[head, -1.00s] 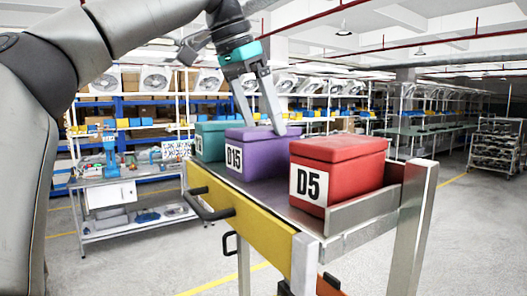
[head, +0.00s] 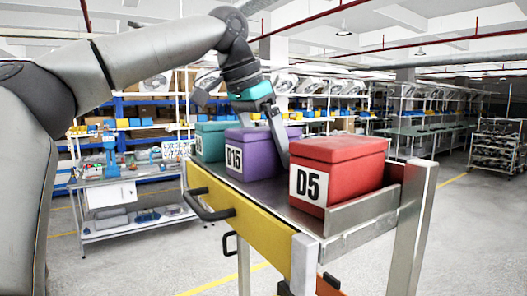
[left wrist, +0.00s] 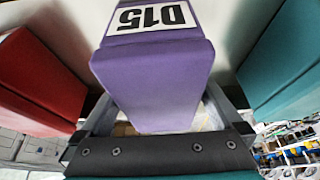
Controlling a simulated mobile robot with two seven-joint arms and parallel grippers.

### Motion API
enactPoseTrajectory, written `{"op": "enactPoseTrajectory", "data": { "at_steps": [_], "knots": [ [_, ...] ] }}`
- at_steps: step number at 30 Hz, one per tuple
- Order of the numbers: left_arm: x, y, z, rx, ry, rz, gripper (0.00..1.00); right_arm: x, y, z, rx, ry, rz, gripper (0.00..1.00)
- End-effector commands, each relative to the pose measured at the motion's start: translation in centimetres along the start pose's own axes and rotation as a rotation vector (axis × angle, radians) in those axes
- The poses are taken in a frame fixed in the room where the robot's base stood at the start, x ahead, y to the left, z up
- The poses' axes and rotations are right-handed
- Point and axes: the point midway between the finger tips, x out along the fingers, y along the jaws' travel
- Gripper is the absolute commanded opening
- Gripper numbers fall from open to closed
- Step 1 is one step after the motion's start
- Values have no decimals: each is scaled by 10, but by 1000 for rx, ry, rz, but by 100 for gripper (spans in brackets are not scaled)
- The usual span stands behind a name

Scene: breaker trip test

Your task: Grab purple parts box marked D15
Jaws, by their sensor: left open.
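The purple parts box (head: 255,155) marked D15 stands on the cart shelf, between a teal box (head: 211,143) on its left and a red box (head: 337,170) marked D5 on its right. My left gripper (head: 266,138) is open, reaching down over the purple box. One finger shows in the gap beside the red box; the other is partly hidden behind the purple box. In the left wrist view the purple box (left wrist: 155,80) appears upside down between the spread fingers, its label at the top. My right gripper is not in view.
The red box (left wrist: 38,80) and teal box (left wrist: 285,65) flank the fingers closely. The cart has a yellow front panel (head: 245,225), a black handle and a metal post (head: 413,215) at the right. A workbench (head: 130,195) stands behind at left. Grey floor lies open around.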

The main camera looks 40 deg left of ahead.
Motion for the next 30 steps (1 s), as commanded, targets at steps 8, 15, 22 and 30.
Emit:
{"op": "enactPoseTrajectory", "data": {
  "at_steps": [8,15,22,30],
  "knots": [
    [2,0,1,0,0,0,100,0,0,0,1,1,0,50],
    [4,0,2,0,1,0,100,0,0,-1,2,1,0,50],
    [4,0,2,0,0,0,93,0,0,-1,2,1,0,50],
    [4,0,2,0,0,0,63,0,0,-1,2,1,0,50]
  ]
}}
